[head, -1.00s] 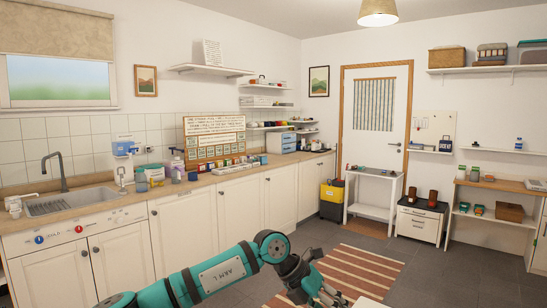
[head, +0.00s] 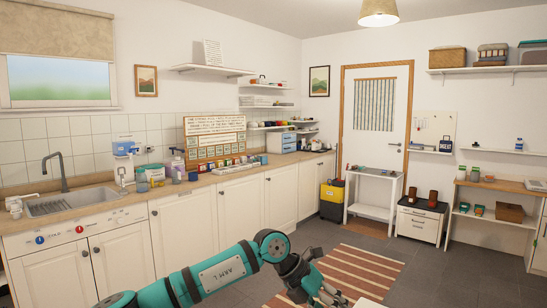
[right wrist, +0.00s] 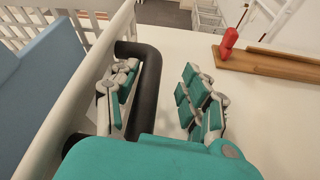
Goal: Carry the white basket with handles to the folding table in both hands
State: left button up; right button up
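In the right wrist view a white slatted basket (right wrist: 83,80) fills the left side, with something blue inside. Its black handle (right wrist: 150,75) loops out from the wall. My right gripper (right wrist: 160,95) is open around the handle: one finger is inside the loop, the other outside with a gap. The basket is not clearly visible there. A white table (head: 374,174) stands by the door; I cannot tell whether it is the folding one.
A white surface (right wrist: 190,52) lies beside the basket, bearing a wooden board (right wrist: 275,65) and a red object (right wrist: 229,42). A striped rug (head: 350,273) lies on the grey floor.

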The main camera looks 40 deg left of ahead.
jog(key=c, duration=0.8)
jog(key=o, duration=0.6)
jog(key=shift+r, duration=0.25)
jog(key=o, duration=0.4)
jog(key=shift+d+f, duration=0.1)
jog(key=shift+f, duration=0.1)
jog(key=shift+c, duration=0.2)
jog(key=v, duration=1.2)
jog(key=shift+f, duration=0.1)
